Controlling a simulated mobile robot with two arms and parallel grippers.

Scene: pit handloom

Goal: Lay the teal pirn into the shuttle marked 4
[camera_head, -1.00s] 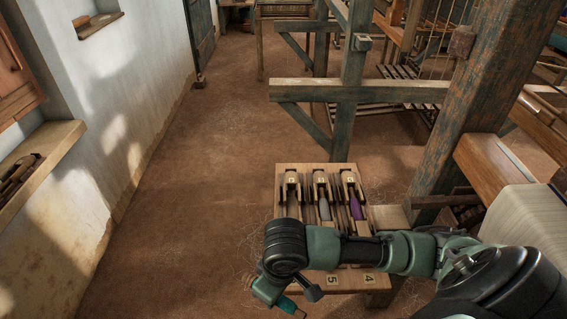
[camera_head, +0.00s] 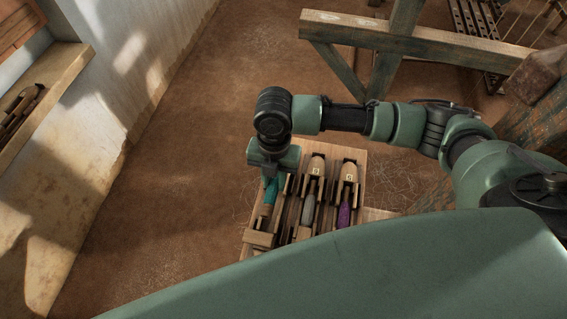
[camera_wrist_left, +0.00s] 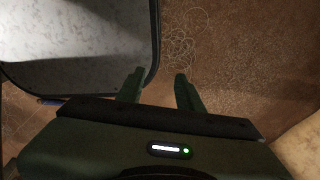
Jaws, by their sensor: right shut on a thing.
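My right gripper (camera_head: 271,177) is shut on the teal pirn (camera_head: 269,193). The pirn points down over the leftmost shuttle (camera_head: 263,212) on the wooden board (camera_head: 357,163). I cannot tell whether it touches that shuttle. The middle shuttle (camera_head: 316,165) holds a grey pirn (camera_head: 308,213), and the right shuttle (camera_head: 348,170) holds a purple pirn (camera_head: 344,214). The marks on the shuttles are too small to read, and the board's near part is hidden by my own green arm. My left gripper (camera_wrist_left: 158,88) shows in the left wrist view, fingers apart and empty.
A wooden post (camera_head: 543,120) and a cross beam (camera_head: 410,40) of the loom stand right of and beyond the board. A wall shelf (camera_head: 50,85) is at left. The earth floor (camera_head: 190,150) between is clear. A pale dark-rimmed surface (camera_wrist_left: 75,45) lies near the left gripper.

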